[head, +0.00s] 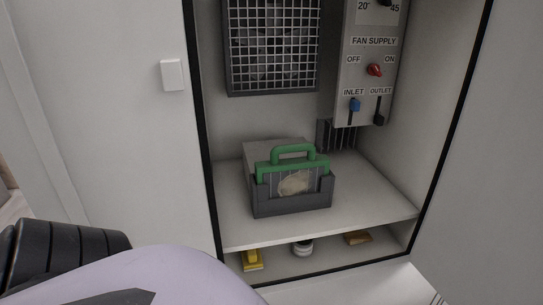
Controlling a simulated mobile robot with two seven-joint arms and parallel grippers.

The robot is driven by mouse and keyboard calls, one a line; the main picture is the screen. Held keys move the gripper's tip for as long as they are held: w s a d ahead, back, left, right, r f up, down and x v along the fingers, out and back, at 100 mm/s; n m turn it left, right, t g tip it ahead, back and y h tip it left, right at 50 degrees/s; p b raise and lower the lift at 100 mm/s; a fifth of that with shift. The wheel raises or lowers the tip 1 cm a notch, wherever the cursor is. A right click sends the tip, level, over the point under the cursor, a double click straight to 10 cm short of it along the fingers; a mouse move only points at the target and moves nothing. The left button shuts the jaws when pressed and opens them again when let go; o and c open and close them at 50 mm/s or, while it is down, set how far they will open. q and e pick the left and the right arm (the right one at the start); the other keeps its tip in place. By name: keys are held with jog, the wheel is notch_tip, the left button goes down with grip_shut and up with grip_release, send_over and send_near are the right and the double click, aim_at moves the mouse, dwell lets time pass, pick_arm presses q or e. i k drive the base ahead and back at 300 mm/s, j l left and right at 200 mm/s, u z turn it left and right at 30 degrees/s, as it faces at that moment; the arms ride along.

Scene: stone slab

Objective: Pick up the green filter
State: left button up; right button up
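The green filter (293,157) stands upright in a dark grey holder (291,202) on the cabinet shelf. Its green frame has a loop handle on top, and its pleated face carries a pale brownish patch. The lower part of the filter is hidden by the holder's front wall. No gripper fingers show in the head view. A pale lilac and black part of my own arm fills the lower left, apart from the filter.
The shelf (370,205) has free room right of the holder. A grille (272,45) and a FAN SUPPLY panel (366,70) with a red knob and two levers hang above. Below lie a yellow item (252,261), a white-and-black round item (302,248) and a brown block (357,238).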

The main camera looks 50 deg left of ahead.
aim_at(291, 176)
jog(key=u, duration=1.5)
